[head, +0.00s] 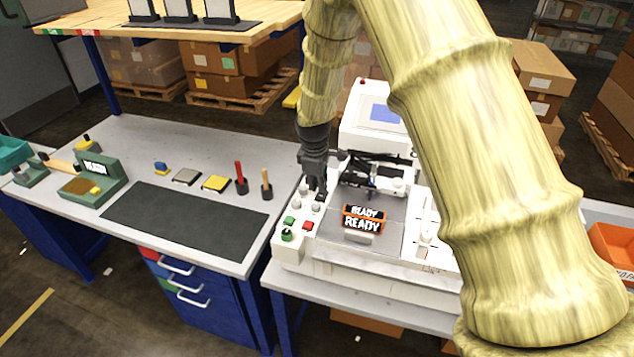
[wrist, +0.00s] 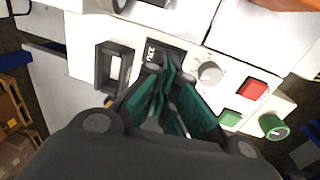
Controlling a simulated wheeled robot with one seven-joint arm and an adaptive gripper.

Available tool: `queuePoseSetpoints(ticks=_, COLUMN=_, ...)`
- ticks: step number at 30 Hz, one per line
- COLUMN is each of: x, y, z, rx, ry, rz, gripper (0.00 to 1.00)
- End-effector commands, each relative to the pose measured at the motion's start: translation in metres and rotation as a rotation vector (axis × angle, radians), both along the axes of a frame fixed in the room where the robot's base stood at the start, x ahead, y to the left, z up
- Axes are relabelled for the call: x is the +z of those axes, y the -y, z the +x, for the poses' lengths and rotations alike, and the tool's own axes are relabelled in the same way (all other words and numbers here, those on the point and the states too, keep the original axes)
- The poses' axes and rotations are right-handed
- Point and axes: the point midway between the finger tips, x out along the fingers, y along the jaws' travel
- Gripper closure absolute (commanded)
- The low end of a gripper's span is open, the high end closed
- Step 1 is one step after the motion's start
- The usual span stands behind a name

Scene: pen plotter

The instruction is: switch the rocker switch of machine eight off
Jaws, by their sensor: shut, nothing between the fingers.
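The machine (head: 292,257) is a white pen plotter with a control panel at its left side. My gripper (head: 317,188) points down over the panel; its green-padded fingers (wrist: 168,78) are shut and empty in the wrist view. A black rocker-like part (wrist: 165,50) with pale markings lies right at the fingertips, partly hidden by them. I cannot tell its position or whether the fingers touch it. A dark rectangular frame (wrist: 100,66) with a pale middle is to its left. No number eight is readable.
Beside the fingers are a white knob (wrist: 210,73), a red button (wrist: 252,89), a green button (wrist: 229,118) and a green knob (wrist: 274,127). A READY sign (head: 362,219) stands on the plotter bed. A grey workbench (head: 150,155) with small items is at left.

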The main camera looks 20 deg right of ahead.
Motion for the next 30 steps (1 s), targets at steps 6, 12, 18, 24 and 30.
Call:
queuePoseSetpoints(ticks=6, x=-0.001, y=-0.005, z=-0.005, rx=0.002, ry=-0.002, rz=0.0, gripper=1.0)
queuePoseSetpoints(ticks=12, x=-0.001, y=-0.005, z=-0.006, rx=0.001, ry=-0.001, rz=0.0, gripper=1.0)
queuePoseSetpoints(ticks=18, x=0.002, y=-0.004, z=-0.006, rx=0.001, ry=-0.001, rz=0.0, gripper=1.0)
queuePoseSetpoints(ticks=24, x=0.02, y=-0.003, z=-0.005, rx=0.0, ry=0.0, rz=0.0, gripper=1.0)
queuePoseSetpoints(ticks=30, x=0.042, y=-0.001, z=-0.003, rx=0.0, ry=0.001, rz=0.0, gripper=1.0)
